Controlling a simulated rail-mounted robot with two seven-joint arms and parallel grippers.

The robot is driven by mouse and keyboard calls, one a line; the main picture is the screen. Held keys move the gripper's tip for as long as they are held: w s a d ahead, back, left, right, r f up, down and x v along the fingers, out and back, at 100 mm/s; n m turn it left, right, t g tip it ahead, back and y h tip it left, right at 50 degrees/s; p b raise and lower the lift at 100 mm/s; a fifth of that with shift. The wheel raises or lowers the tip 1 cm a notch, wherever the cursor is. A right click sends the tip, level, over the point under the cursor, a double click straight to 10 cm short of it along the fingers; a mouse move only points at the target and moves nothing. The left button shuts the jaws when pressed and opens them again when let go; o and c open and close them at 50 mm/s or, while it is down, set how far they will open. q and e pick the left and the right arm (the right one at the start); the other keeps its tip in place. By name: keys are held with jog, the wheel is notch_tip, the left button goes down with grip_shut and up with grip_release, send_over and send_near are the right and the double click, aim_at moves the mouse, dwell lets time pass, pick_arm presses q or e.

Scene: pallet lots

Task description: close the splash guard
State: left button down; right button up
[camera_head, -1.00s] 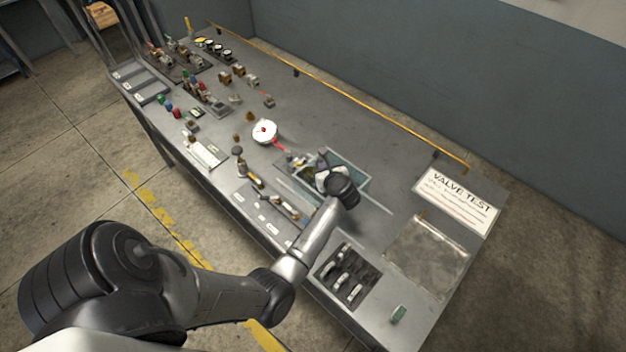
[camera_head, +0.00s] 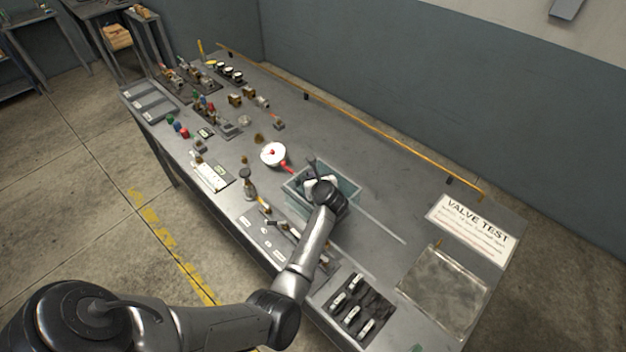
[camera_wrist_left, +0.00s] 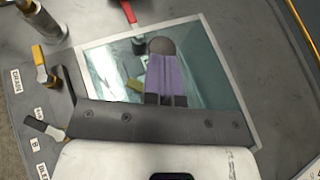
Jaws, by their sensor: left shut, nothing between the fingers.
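The splash guard (camera_head: 352,196) is a clear, greenish box-like cover standing on the grey bench. It also shows in the wrist view as a clear panel with a pale rim (camera_wrist_left: 237,82). My left gripper (camera_head: 318,184) is at the guard, over its middle in the head view, and is shut with nothing in it. In the wrist view its dark fingertips (camera_wrist_left: 166,100) appear in front of the clear panel; whether they touch it I cannot tell. A purplish shape shows behind or in the panel. My right gripper is not in view.
A white disc with a red centre (camera_head: 273,154) and a red lever (camera_head: 288,168) is close to the guard's far-left side. Small valves (camera_head: 248,185) stand along the near edge. A VALVE TEST sign (camera_head: 470,231) lies right. A yellow rail (camera_head: 380,122) lines the back edge.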

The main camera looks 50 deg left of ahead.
pick_arm(q)
jog(key=shift+s+f, duration=0.1)
jog(key=shift+d+r, duration=0.2)
jog(key=shift+r, duration=0.05)
jog(key=v, duration=0.5)
jog(key=shift+f, duration=0.1)
jog(key=shift+v, duration=1.05)
